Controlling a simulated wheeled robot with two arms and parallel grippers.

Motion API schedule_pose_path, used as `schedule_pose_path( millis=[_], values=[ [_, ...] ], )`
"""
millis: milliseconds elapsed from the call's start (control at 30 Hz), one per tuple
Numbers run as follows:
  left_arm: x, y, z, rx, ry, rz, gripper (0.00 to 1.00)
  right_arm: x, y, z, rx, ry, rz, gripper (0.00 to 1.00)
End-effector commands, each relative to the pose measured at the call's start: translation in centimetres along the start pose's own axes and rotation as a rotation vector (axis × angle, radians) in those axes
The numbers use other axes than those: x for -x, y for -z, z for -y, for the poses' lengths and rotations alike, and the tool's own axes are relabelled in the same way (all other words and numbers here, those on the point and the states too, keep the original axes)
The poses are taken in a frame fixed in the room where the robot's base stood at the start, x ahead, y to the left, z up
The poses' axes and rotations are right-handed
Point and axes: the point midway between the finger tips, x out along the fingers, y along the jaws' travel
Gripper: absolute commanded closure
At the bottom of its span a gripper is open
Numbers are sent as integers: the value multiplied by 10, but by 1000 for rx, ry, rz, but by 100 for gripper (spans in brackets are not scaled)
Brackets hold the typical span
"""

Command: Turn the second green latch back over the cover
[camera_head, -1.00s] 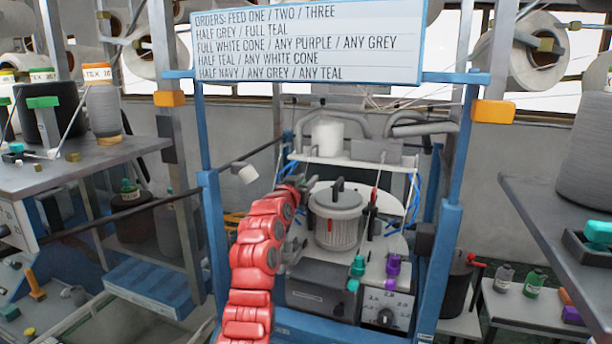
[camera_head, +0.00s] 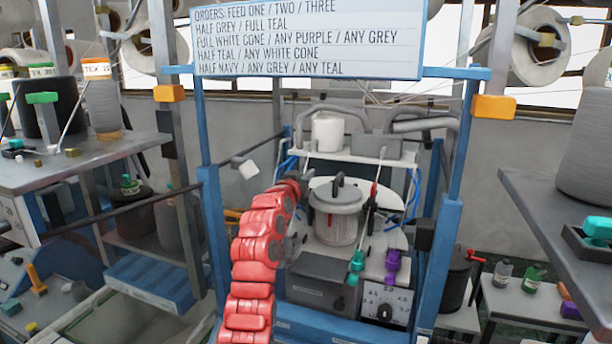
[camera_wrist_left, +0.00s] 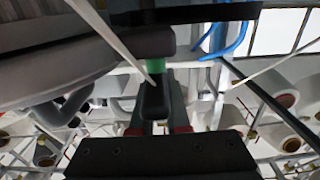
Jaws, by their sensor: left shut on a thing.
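A grey ribbed drum with a pale round cover (camera_head: 335,193) and a black handle stands on the machine in the head view. My left arm comes up in front of its left side. In the left wrist view my left gripper (camera_wrist_left: 155,108) is shut on the dark end of a latch with a green part (camera_wrist_left: 156,66). The green part sits just below the dark rim above it. How far the latch is turned over the cover I cannot tell. My right gripper is not in view.
Teal pieces (camera_head: 356,262) and purple pieces (camera_head: 392,262) stand in front of the drum, by a dial box (camera_head: 385,305). Blue frame posts (camera_head: 447,235) flank the machine. Thin yarns and blue cables run close around the drum.

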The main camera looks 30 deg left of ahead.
Motion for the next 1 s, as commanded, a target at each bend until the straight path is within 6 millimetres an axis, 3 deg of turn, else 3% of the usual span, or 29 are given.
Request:
schedule_pose_path(
  millis=[367, 733, 1000],
  values=[
    [0, -3, 0, -3, 145, -3, 100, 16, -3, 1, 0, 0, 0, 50],
    [3, -6, 9, 5, 454, -6, 100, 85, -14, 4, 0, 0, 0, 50],
    [5, 1, 16, -1, 645, 3, 100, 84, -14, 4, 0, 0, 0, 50]
  ],
)
